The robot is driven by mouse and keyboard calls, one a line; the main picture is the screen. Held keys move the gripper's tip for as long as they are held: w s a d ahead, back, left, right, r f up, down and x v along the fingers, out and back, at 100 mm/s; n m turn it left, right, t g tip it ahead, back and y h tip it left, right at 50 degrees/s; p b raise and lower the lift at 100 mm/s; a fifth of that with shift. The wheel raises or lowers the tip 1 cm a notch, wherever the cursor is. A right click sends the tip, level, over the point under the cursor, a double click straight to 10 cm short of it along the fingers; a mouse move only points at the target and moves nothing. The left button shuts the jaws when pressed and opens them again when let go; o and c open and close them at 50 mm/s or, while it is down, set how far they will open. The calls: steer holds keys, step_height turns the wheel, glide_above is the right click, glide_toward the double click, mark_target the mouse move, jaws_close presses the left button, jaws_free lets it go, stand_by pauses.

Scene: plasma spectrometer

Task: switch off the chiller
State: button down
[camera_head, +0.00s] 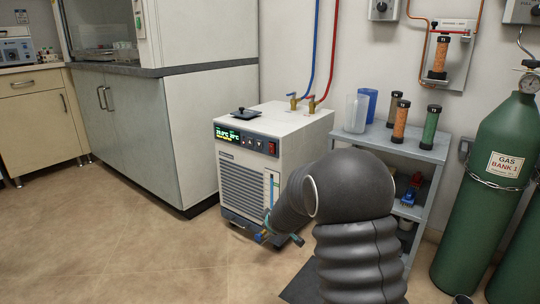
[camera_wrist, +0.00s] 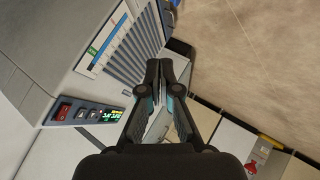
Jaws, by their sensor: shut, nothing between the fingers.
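The chiller (camera_head: 285,125) is a white box on the floor, with a dark control strip along the top of its front. The strip has a lit display (camera_head: 238,139), small buttons and a red switch (camera_head: 272,148) at its right end. In the wrist view the chiller (camera_wrist: 40,55) appears turned on its side, with the red switch (camera_wrist: 63,111) and the lit display (camera_wrist: 111,115) at left. My gripper (camera_wrist: 160,72) is shut and empty, in front of the chiller's face and apart from the switch. In the head view my arm partly hides the chiller's lower right front.
A grey shelf cart (camera_head: 425,150) with cups and filter columns stands right of the chiller. Green gas cylinders (camera_head: 500,190) stand farther right. Blue and red hoses (camera_head: 318,45) rise from the chiller's back. A grey cabinet (camera_head: 135,125) is at left. The floor (camera_head: 130,240) in front is clear.

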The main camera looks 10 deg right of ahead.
steer(key=w+r+n+t, duration=0.2)
steer(key=w+n+t, duration=0.1)
steer(key=w, duration=0.3)
steer(key=w+r+n+t, duration=0.4)
steer(key=r+n+t, duration=0.2)
steer(key=r, duration=0.7)
steer(key=shift+w+d+h, duration=0.15)
steer(key=shift+w+h, duration=0.05)
steer(key=shift+h, duration=0.1)
glide_toward(269, 145)
steer(key=w+a, duration=0.3)
steer(key=shift+w+d, duration=1.5)
steer(key=shift+w, duration=0.1)
steer(key=shift+r, duration=0.1)
